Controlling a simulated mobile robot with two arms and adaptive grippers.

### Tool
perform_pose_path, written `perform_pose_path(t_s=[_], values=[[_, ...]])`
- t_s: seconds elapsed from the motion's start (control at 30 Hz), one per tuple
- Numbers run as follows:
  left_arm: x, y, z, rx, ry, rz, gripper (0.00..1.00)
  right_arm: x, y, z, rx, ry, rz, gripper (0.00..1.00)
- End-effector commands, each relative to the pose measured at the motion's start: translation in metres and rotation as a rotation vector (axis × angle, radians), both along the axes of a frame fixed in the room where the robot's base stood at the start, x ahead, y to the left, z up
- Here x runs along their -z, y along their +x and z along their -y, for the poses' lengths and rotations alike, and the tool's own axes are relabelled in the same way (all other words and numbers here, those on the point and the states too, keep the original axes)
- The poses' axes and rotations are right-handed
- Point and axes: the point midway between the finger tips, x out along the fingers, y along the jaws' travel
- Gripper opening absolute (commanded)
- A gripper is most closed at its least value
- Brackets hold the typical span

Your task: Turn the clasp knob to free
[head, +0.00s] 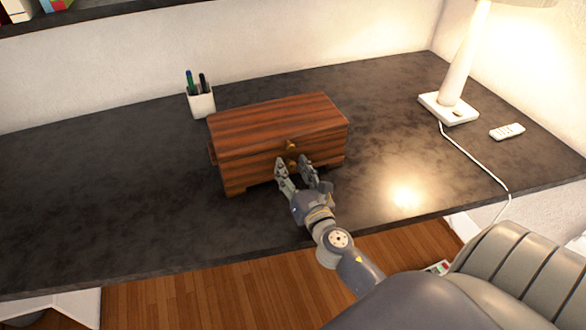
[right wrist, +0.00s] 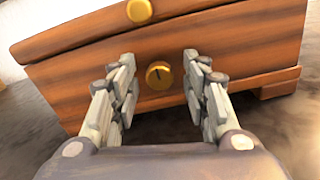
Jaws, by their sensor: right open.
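A closed wooden box (head: 270,124) with reddish-brown grain stands on the dark desk. On its front are two brass knobs, an upper one (head: 291,145) by the lid and a lower clasp knob (head: 292,164). In the right wrist view the clasp knob (right wrist: 159,75) shows a dark slot, and the upper knob (right wrist: 139,10) is cut by the top edge. My right gripper (head: 292,164) is open, its fingers on either side of the clasp knob with a gap on both sides in the right wrist view (right wrist: 157,75). My left gripper is not in view.
A white pen cup (head: 202,103) stands behind the box at left. A white lamp (head: 449,107), its cord and a white remote (head: 507,131) are at the right. The desk (head: 100,190) is clear left of the box. A chair (head: 520,265) is at lower right.

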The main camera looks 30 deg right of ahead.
Motion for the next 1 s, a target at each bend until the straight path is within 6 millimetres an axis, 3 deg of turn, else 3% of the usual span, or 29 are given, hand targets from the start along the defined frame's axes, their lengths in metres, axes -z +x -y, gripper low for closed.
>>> perform_pose_path(t_s=[0.07, 0.2, 0.27, 0.67, 1.0], values=[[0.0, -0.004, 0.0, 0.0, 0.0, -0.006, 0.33, 0.0, 0.0, 0.0, 0.0, 0.0, 0.0, 0.43], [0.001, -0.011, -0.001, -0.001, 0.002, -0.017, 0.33, 0.0, 0.0, 0.0, 0.0, 0.0, 0.0, 0.11], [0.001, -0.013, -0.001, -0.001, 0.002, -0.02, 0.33, 0.0, 0.0, 0.0, 0.0, 0.0, 0.001, 0.0], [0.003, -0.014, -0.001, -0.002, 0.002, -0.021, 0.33, 0.0, 0.0, 0.0, 0.0, 0.041, 0.01, 0.0], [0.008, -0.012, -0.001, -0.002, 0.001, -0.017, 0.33, 0.0, 0.0, 0.0, 0.002, 0.265, 0.063, 0.0]])
